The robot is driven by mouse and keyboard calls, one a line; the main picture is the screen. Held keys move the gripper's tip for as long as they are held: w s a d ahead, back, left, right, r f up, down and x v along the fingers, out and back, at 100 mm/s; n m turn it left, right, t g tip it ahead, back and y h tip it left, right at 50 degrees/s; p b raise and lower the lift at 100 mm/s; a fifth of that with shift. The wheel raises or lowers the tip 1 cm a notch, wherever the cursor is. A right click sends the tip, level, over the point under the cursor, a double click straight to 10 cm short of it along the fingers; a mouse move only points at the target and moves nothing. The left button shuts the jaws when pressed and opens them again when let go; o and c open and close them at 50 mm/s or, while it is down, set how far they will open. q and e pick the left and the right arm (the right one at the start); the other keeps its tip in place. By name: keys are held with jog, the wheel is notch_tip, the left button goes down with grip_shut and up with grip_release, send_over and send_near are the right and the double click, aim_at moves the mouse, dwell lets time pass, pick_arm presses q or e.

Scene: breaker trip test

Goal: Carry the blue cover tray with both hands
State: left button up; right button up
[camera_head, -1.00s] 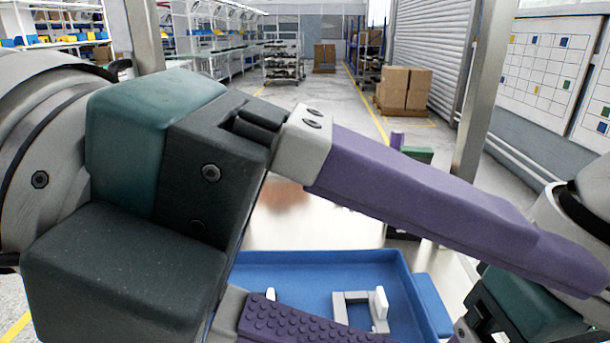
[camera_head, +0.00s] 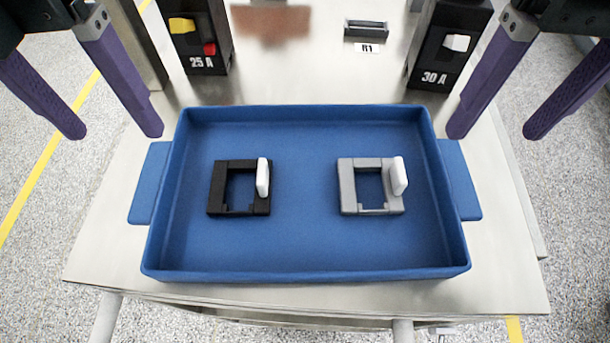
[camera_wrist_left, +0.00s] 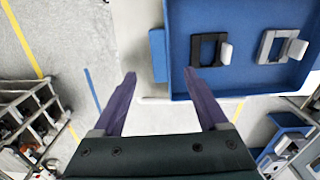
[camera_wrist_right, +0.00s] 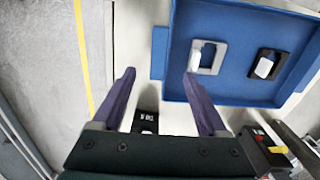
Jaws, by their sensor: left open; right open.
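The blue cover tray (camera_head: 305,262) lies flat on the metal table, with a flat tab handle on its left (camera_head: 150,182) and one on its right (camera_head: 460,180). A black frame cover (camera_head: 217,187) and a grey frame cover (camera_head: 349,187), each with a white tab, lie inside. My left gripper (camera_head: 112,131) is open and empty above and beyond the left handle; its wrist view shows that handle (camera_wrist_left: 158,56) ahead of the spread fingers. My right gripper (camera_head: 494,132) is open and empty, likewise placed by the right handle (camera_wrist_right: 159,53). Neither visibly touches the tray.
A black breaker marked 25 A (camera_head: 196,45) stands behind the tray at left, and one marked 30 A (camera_head: 446,48) at right. A small dark holder labelled R1 (camera_head: 366,30) sits between them. The table top (camera_head: 300,88) is bare around the tray; its front edge is close.

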aim_at(152, 175)
pick_arm(q)
notch_tip(152, 175, down, 8)
jog(key=shift+f, duration=0.1)
pick_arm(e)
notch_tip(152, 175, down, 8)
jog(key=shift+f, duration=0.1)
pick_arm(q)
jog(key=shift+c, duration=0.2)
pick_arm(e)
jog(key=shift+c, duration=0.2)
pick_arm(q)
grip_shut()
pick_arm(e)
grip_shut()
